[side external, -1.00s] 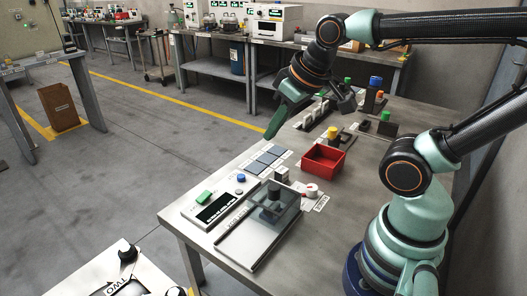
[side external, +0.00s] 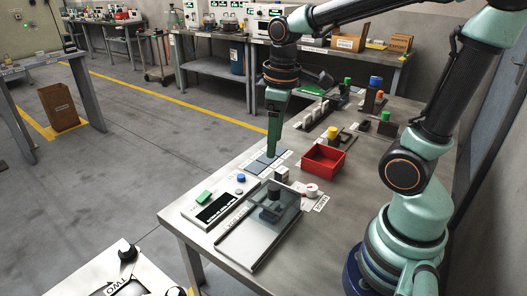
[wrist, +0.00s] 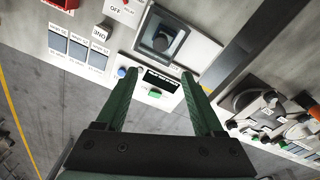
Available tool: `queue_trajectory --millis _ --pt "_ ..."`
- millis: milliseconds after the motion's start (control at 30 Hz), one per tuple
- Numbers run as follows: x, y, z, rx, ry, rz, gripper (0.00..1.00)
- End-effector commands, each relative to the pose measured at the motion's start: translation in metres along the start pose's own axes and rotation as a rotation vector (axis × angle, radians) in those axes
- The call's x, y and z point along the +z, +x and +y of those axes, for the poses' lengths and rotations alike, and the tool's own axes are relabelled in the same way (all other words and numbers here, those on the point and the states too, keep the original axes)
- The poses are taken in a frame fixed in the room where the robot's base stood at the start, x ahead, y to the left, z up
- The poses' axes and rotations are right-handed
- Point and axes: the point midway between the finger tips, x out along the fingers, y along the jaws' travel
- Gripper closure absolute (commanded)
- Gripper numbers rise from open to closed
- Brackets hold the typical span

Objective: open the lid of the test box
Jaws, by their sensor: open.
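The test box (side external: 252,240) is a flat pale tray with dark side rails on the near left part of the bench. A clear smoky lid (side external: 287,217) covers its far part, with a dark block showing at it; whether the block is on or under the lid is unclear. The test box also shows at the top of the wrist view (wrist: 193,55). My gripper (side external: 272,157) points down over the grey marked pads, beyond the box and apart from it. In the wrist view my gripper (wrist: 160,74) is open, with nothing between its green fingers.
A red bin (side external: 323,160) stands right of my gripper. A control panel with a dark display (side external: 212,208), a green button (side external: 204,196) and a blue button (side external: 241,178) lies left of the box. A red-and-white knob (side external: 311,190) sits beside the box. Blocks stand farther back.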

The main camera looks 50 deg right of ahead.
Motion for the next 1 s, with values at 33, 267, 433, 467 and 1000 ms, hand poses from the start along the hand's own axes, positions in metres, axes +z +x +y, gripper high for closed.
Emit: queue_trajectory --millis 33,267,433,467,1000 --pt "0.0 0.004 0.002 -0.015 -0.025 -0.03 0.31" --pt "0.001 0.014 0.005 -0.043 -0.083 -0.076 0.31" --pt "0.004 0.035 0.004 -0.044 -0.082 -0.078 0.31" --pt "0.004 0.04 0.004 -0.044 -0.082 -0.078 0.31" --pt "0.01 0.124 0.001 -0.042 -0.08 -0.074 0.31"
